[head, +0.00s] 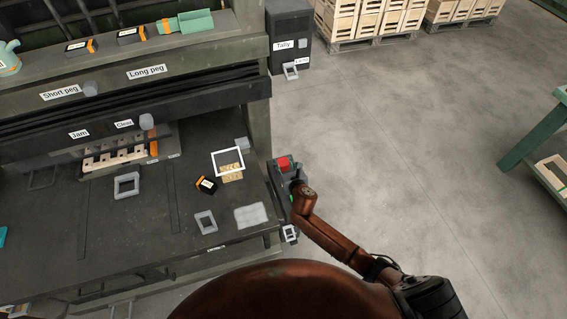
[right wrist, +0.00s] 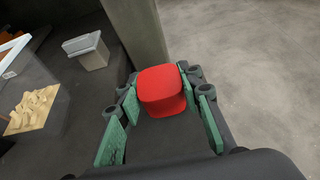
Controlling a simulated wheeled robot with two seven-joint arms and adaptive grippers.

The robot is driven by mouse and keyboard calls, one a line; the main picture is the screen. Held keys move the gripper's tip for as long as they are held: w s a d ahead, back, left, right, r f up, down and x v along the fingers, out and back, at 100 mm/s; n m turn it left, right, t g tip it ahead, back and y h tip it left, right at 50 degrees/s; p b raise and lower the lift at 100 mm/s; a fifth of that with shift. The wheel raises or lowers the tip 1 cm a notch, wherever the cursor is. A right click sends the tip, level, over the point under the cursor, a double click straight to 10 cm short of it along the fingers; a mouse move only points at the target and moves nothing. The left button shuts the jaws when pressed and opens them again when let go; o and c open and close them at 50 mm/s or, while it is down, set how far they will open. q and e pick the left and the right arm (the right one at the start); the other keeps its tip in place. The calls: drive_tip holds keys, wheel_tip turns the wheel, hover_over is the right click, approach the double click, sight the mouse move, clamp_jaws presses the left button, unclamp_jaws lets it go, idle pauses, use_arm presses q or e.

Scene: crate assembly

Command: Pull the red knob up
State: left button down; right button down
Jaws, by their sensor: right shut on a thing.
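The red knob (head: 284,163) sits at the far end of a dark control box (head: 283,208) on the right side of the workbench. In the right wrist view the red knob (right wrist: 162,90) is a rounded red block between the green-padded fingers of my right gripper (right wrist: 161,103). The gripper is shut on it, with a finger at each side. In the head view my right arm reaches in from the lower right and hides part of the box. The knob's lower part is hidden. My left gripper is not in view.
The bench top (head: 150,215) holds a white frame (head: 228,162) over wooden pieces (head: 232,174), a black and orange device (head: 206,185) and grey brackets. A grey post stands close behind the knob.

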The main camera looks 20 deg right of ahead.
drive_tip(key=c, duration=1.5)
unclamp_jaws()
drive_tip(key=shift+r, duration=0.35)
drive_tip(key=shift+c, duration=0.2)
drive_tip(key=shift+o, duration=1.1)
drive_tip(key=shift+f, duration=0.15)
drive_tip(key=v, duration=1.2)
